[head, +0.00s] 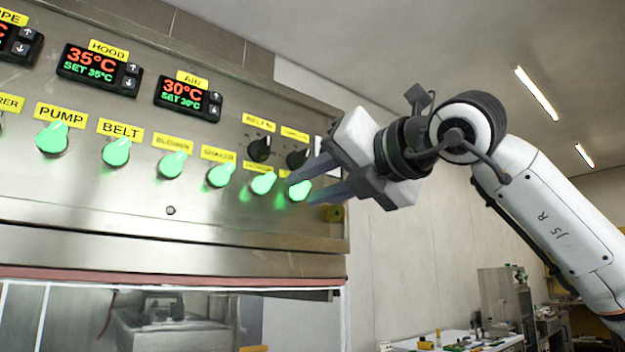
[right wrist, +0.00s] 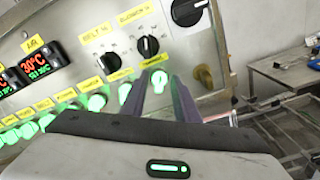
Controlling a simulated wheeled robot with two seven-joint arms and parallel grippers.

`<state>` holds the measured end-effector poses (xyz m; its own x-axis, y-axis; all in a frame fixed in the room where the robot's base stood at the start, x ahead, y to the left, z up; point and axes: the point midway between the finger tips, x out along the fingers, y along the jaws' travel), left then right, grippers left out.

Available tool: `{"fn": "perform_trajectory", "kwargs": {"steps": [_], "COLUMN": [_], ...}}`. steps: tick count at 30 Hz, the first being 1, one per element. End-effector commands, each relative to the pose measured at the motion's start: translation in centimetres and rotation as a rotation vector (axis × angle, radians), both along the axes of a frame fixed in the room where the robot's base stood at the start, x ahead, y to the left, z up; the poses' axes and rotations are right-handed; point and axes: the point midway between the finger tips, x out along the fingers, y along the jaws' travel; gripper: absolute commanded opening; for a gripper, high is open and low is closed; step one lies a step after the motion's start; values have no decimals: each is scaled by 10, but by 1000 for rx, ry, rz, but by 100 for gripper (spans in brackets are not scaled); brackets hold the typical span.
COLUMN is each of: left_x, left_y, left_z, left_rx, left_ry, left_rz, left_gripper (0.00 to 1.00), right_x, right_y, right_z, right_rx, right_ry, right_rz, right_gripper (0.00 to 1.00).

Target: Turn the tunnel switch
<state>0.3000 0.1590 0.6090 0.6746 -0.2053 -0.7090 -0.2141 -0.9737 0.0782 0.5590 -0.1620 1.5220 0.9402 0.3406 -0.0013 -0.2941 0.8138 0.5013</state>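The control panel has a lower row of lit green knobs. In the right wrist view this knob (right wrist: 159,81) shows between the two fingertips of my right gripper (right wrist: 160,84). The fingers are apart and point at the panel; I cannot tell whether they touch the knob. My left gripper is not in view.
Another green knob (head: 263,183) sits close on the left. Two black knobs, one at left (head: 260,149) and one at right (head: 297,158), are just above.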

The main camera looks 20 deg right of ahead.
Motion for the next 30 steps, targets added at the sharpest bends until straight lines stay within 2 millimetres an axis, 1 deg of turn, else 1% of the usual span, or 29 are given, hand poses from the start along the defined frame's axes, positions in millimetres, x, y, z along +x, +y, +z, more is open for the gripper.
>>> {"fn": "perform_trajectory", "kwargs": {"steps": [7, 8, 12, 13, 23, 30], "left_x": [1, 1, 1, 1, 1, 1], "left_y": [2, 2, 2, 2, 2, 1], "left_z": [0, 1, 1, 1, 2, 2], "left_rx": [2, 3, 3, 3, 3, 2], "left_ry": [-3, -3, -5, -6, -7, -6], "left_rz": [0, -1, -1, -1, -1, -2], "left_gripper": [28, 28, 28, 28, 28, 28], "right_x": [1, 1, 1, 1, 1, 1], "right_y": [1, 1, 1, 1, 1, 1], "right_z": [0, 0, 0, 0, -1, 0], "right_rx": [-1, -1, -1, -1, -37, -167], "right_ry": [-1, -1, 0, 0, -12, -60], "right_rz": [1, 1, 0, 0, 1, 2], "right_gripper": [28, 26, 3, 0, 0, 0]}}
